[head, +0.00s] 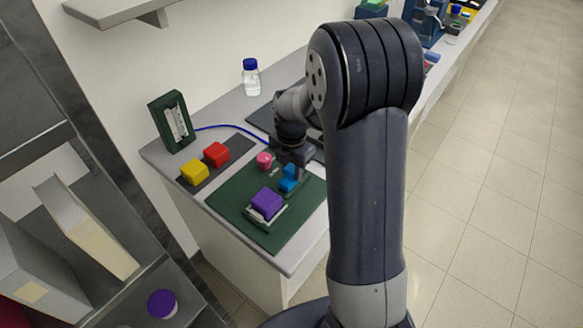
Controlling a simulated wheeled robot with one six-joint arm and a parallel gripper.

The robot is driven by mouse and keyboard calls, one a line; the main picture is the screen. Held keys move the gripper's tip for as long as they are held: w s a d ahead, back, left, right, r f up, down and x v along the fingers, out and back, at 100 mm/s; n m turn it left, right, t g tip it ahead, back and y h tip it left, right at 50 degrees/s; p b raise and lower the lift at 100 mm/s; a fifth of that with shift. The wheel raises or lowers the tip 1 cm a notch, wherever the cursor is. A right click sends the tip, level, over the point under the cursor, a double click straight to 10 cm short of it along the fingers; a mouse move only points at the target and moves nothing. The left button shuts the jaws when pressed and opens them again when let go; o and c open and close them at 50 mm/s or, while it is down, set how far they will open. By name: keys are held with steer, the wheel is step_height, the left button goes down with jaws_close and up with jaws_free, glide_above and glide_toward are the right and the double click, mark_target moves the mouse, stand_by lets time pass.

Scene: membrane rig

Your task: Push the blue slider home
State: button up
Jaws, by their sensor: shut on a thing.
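The blue slider (288,184) stands on the dark green board (234,197) on the bench, behind and to the right of a purple block (266,203). My gripper (291,168) points down from above onto the blue slider and is shut on it. The gripper's fingers and the slider's top overlap, so their exact contact is small and partly hidden. The purple block sits in a light metal holder at the board's front. A pink round knob (264,160) stands just left of my gripper.
A yellow block (194,172) and a red block (216,154) sit on a dark strip to the left. A dark green framed device (171,122) with a blue cable stands behind them. A blue-capped bottle (251,78) stands at the wall. The board's left front is clear.

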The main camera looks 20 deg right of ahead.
mark_target(283, 184)
jaws_close()
steer(key=s+a, duration=0.2)
steer(key=a, duration=0.1)
steer(key=shift+b, duration=0.4)
steer(key=o, duration=0.8)
jaws_free()
steer(key=shift+d, duration=0.1)
step_height(283, 184, up, 11)
steer(key=b, duration=0.1)
steer(key=shift+f, duration=0.15)
